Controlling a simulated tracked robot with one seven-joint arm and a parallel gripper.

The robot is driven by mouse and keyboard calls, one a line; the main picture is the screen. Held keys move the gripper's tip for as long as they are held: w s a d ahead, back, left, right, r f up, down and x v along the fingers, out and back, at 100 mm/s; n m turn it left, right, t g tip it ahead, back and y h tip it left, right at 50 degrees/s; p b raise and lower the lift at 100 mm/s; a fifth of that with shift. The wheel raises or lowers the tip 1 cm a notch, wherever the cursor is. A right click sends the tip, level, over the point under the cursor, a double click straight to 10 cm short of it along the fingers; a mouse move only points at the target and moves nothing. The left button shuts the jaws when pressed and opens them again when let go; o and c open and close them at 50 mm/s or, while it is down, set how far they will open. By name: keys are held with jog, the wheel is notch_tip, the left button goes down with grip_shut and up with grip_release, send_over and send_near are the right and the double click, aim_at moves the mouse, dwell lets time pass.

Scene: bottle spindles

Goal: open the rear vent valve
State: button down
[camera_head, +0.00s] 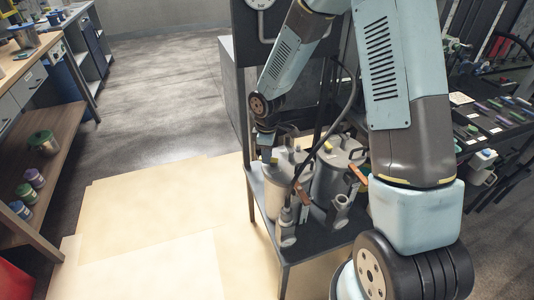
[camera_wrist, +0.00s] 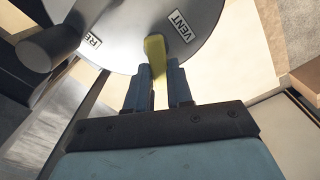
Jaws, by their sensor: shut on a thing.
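In the wrist view, a round metal lid (camera_wrist: 135,30) fills the top of the picture, with a VENT label (camera_wrist: 181,25) on it. A yellow valve lever (camera_wrist: 155,52) sticks out beside that label. My gripper (camera_wrist: 158,72) is shut on the lever, one blue-grey finger on each side. In the head view, my gripper (camera_head: 267,154) is at the upper left edge of the left metal canister (camera_head: 283,178); the lever is hidden there. Whether the valve is open or closed cannot be told.
A second canister (camera_head: 334,175) stands close on the right, on the same dark stand (camera_head: 318,238). Orange-handled taps (camera_head: 302,196) are at the front. A dark grip (camera_wrist: 45,45) and a partly cut-off label show in the wrist view.

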jog(key=n, duration=0.3)
jog(key=s+n, duration=0.1)
jog(key=n, duration=0.1)
jog(key=shift+n, duration=0.4)
jog(key=shift+s, duration=0.1)
dwell(0.3)
jog(key=c, duration=1)
grip_release()
jog(key=shift+r, duration=0.15)
notch_tip(320, 180, up, 13)
jog(key=shift+r, duration=0.2)
